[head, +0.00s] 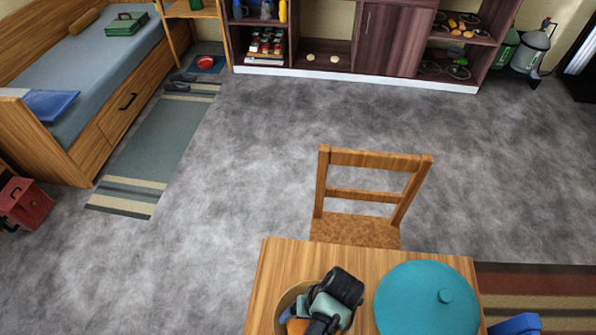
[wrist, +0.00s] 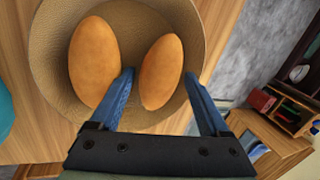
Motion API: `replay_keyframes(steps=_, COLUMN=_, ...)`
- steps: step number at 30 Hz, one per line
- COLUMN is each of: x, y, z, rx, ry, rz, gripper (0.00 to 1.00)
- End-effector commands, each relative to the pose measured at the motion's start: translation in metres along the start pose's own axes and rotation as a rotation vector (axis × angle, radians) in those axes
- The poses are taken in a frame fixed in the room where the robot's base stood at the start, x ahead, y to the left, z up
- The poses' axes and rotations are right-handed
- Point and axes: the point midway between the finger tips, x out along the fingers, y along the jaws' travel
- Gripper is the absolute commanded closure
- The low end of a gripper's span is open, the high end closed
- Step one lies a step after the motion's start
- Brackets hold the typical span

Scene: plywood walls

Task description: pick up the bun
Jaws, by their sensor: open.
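Two orange-brown oval buns lie in a round tan woven bowl (wrist: 52,95) in the wrist view. The left bun (wrist: 93,62) is outside my left finger. The right bun (wrist: 161,72) appears between the two blue fingers of my gripper (wrist: 158,75), which is open. I cannot tell whether the fingers touch it. In the head view my gripper (head: 300,313) is over the bowl (head: 284,299) on the wooden table, and my wrist hides most of the inside. A bit of orange bun (head: 297,326) shows there, but I cannot tell which bun.
A large teal round lid (head: 420,300) is on the table (head: 262,285) just right of the bowl. A wooden chair (head: 365,195) stands at the table's far side. A blue object (head: 515,324) is at the lower right. The grey floor beyond is mostly clear.

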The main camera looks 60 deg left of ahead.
Motion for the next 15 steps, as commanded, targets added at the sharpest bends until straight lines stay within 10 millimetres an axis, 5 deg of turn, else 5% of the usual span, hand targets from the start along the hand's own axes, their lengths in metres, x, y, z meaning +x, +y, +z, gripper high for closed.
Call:
replay_keyframes(steps=8, x=0.0039, y=0.0000, z=0.0000, rx=0.000, ry=0.001, rz=0.000, gripper=0.20)
replay_keyframes(steps=15, x=0.0036, y=0.0001, z=-0.0001, rx=0.000, ry=0.001, rz=0.000, gripper=0.62)
